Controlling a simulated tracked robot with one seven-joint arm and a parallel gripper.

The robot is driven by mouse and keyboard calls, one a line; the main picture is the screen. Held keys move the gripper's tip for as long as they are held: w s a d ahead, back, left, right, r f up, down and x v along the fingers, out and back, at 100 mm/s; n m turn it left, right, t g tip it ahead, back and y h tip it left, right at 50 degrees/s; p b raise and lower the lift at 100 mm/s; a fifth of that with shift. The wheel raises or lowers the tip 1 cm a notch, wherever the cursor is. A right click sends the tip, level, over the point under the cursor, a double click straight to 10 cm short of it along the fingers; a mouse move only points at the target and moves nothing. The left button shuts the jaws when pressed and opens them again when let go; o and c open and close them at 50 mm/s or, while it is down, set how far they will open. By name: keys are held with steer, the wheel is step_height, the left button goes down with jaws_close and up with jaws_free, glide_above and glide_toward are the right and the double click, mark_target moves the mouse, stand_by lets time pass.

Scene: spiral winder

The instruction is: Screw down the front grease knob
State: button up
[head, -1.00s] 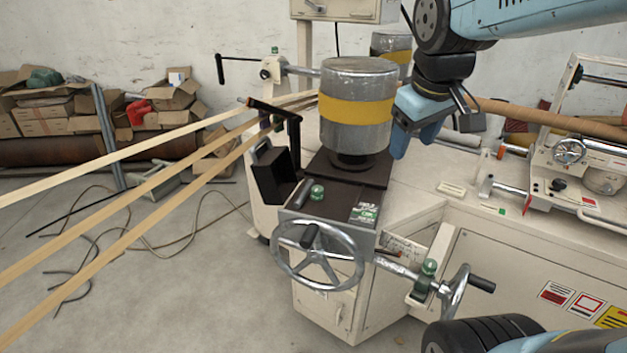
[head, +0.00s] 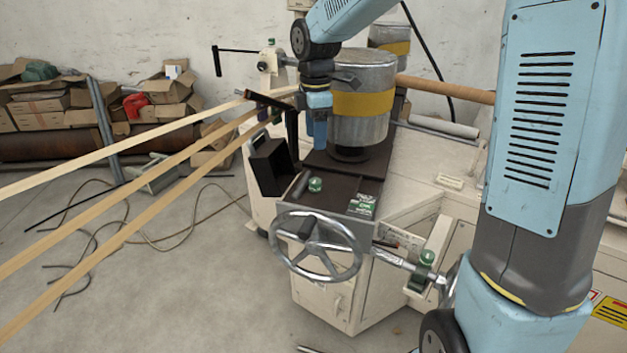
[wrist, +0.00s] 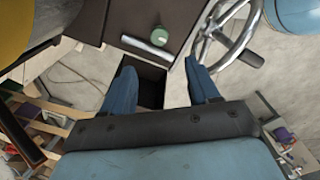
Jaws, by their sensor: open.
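A green knob (head: 316,184) stands on the dark top plate near the front edge. It also shows in the wrist view (wrist: 158,35), beyond my fingertips. A second green knob (head: 427,257) sits lower right on the handle shaft, and a third (head: 270,41) is at the back. I cannot tell for certain which is the front grease knob. My gripper (head: 317,132) hangs fingers down, left of the drum and above and behind the plate knob. In the wrist view my gripper (wrist: 160,70) is open and empty, apart from the knob.
The metal drum (head: 362,100) with a yellow band stands close to the right of my gripper. A spoked handwheel (head: 316,245) is in front. A black open box (head: 270,165) and wooden strips (head: 130,185) are on the left. My arm hides the right side.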

mark_target(314, 180)
step_height(314, 180, down, 14)
steer(key=shift+w+a+f, duration=0.1)
steer(key=shift+a, duration=0.05)
stand_by(0.5)
steer(key=c, duration=1)
